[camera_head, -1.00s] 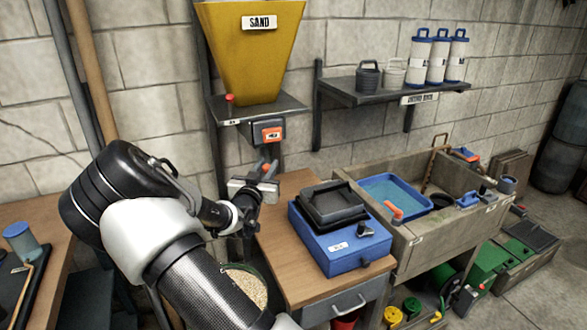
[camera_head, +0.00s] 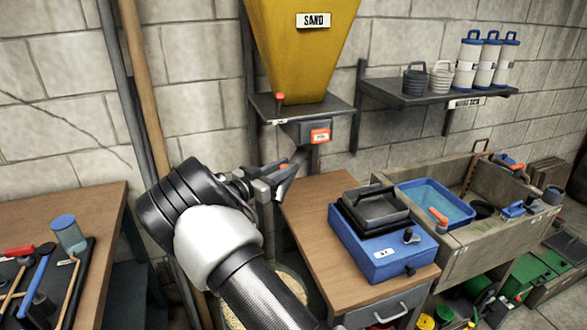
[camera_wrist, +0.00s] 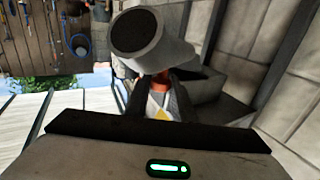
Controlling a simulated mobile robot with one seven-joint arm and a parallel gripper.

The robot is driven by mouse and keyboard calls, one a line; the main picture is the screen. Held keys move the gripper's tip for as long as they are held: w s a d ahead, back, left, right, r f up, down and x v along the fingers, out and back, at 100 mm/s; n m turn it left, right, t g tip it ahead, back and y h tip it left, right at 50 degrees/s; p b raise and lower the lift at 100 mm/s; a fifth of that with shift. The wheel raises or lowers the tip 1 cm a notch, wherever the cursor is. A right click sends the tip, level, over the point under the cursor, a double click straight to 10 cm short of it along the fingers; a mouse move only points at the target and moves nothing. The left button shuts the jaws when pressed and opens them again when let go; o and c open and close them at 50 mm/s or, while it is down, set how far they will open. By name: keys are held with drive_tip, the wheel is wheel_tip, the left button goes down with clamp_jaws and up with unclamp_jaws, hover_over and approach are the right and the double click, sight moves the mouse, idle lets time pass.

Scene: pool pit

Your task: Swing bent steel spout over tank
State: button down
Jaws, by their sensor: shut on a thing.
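In the wrist view a bent grey steel spout (camera_wrist: 140,38) shows its round dark mouth towards the camera. An orange-red grip (camera_wrist: 185,74) is just below it, between the dark fingers of my gripper (camera_wrist: 163,98). In the head view my gripper (camera_head: 278,178) is shut at the orange grip, below and left of the yellow sand hopper (camera_head: 300,45). The spout is mostly hidden there by my gripper. A round bin (camera_head: 297,283) with pale grains is under my arm, partly covered. I cannot tell which vessel is the tank; a blue water basin (camera_head: 402,187) sits in the trough.
A wooden cabinet (camera_head: 305,205) with a blue scale-like box (camera_head: 380,265) stands right of my gripper. The hopper shelf (camera_head: 335,105) and its orange-fronted box (camera_head: 318,136) are close above. A tool bench (camera_head: 105,195) is at left. Wall pipes (camera_head: 120,95) run behind my arm.

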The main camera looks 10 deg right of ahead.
drive_tip(key=shift+w+a+r, duration=0.1)
drive_tip(key=shift+w+a, duration=0.05)
drive_tip(key=shift+a, duration=0.1)
drive_tip(key=c, duration=1.5)
unclamp_jaws()
drive_tip(key=shift+c, duration=0.2)
drive_tip(key=v, duration=1.7)
drive_tip(key=shift+a, duration=0.25)
